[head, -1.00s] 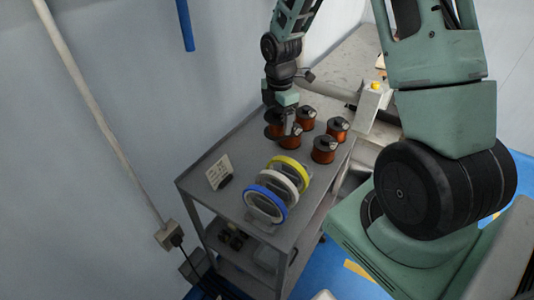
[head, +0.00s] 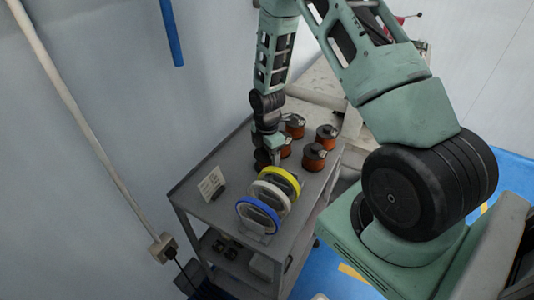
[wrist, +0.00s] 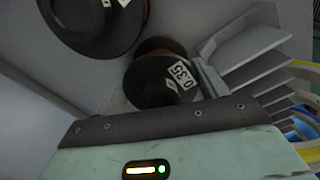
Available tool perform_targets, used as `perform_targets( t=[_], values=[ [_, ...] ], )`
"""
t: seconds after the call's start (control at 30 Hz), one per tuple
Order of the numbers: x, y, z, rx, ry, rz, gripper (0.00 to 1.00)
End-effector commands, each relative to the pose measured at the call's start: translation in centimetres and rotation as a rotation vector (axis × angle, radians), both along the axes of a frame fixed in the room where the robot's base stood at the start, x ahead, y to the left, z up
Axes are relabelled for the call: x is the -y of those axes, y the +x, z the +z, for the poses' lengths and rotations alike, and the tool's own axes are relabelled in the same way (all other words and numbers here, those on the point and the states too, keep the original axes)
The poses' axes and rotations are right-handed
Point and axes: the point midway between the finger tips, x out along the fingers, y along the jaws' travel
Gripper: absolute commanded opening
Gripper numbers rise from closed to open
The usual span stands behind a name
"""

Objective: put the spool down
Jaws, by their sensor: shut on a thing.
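My gripper (head: 270,151) is over the grey cart's top, to the left of the standing spools. It is shut on a dark-flanged spool (head: 262,157), mostly hidden by the gripper and wrist in the head view. In the wrist view a spool (wrist: 165,82) with a white "0.35" label sits just beyond my palm, centred, and looks like the held one. I cannot tell whether its base touches the cart top (head: 225,157).
Several copper-wound spools, one at the front right (head: 313,157), stand right of my gripper. A rack of yellow (head: 283,178), white (head: 270,196) and blue (head: 258,214) rings is in front. A white card (head: 211,183) stands at the left. A wall lies behind.

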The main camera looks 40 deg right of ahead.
Motion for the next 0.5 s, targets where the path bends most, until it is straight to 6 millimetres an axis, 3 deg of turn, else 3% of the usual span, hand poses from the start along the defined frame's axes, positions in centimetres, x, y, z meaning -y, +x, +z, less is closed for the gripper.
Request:
perform_targets(
  t=[0.23,0.27,0.5],
  values=[
    [0.00,0.01,-0.41,0.000,0.000,0.000,0.47],
    [0.00,0.01,-0.28,0.000,0.000,0.000,0.80],
    [-0.01,-0.01,-0.25,0.000,0.000,0.000,0.81]
  ],
)
